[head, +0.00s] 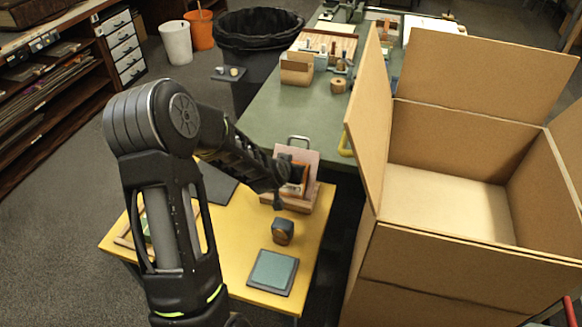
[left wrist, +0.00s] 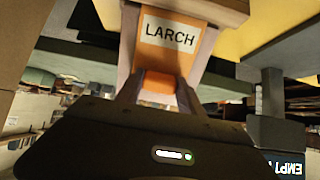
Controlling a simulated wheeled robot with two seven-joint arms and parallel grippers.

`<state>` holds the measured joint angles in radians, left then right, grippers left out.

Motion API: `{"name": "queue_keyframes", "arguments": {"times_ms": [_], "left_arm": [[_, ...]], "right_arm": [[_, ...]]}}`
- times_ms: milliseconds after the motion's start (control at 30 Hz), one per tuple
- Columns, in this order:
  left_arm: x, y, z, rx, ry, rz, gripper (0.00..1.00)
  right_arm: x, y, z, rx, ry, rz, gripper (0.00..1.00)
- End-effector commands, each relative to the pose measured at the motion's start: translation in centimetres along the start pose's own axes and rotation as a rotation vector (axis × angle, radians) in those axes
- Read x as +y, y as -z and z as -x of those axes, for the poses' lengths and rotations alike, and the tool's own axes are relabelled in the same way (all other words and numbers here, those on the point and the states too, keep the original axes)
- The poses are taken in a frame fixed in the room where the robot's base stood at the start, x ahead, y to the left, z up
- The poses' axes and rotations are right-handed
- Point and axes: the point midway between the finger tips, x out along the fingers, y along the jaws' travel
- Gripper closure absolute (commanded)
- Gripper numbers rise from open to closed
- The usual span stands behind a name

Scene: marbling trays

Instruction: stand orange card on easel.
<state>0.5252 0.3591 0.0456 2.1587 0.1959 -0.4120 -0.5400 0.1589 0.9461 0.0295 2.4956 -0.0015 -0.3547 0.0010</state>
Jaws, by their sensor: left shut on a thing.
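My left gripper (head: 286,181) reaches from the left to the wooden easel (head: 293,204) at the back right corner of the yellow table. It is shut on the orange card (head: 299,172), which is partly hidden by the gripper in the head view. In the left wrist view the orange card (left wrist: 158,84) shows between the two fingers, with a white label reading LARCH above. A pale pink panel (head: 311,157) stands upright behind the card. Whether the card touches the easel I cannot tell. My right gripper does not show.
The yellow table (head: 230,262) also holds a teal pad (head: 273,271) and a small dark block (head: 283,231). A large open cardboard box (head: 455,262) stands close on the right. A green table (head: 275,122) with wooden items lies behind.

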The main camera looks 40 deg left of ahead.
Motion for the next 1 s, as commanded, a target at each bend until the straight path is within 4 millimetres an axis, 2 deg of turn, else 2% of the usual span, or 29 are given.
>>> {"name": "queue_keyframes", "arguments": {"times_ms": [67, 100, 400, 767, 1000], "left_arm": [[0.0, 0.0, 0.0, 0.000, 0.000, 0.000, 0.94], [0.0, 0.0, 0.0, 0.000, 0.000, 0.000, 0.54], [0.0, 0.0, 0.0, 0.000, 0.000, 0.000, 0.30], [0.0, 0.1, 0.5, 0.000, 0.000, 0.000, 0.30], [0.0, 0.1, 3.5, 0.002, 0.000, 0.000, 0.30]], "right_arm": [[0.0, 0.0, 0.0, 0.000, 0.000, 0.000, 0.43], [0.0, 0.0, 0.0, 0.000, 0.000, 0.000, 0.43], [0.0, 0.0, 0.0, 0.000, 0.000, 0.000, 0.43], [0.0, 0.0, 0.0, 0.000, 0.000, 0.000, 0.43], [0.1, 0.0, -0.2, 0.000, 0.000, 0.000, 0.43]]}}
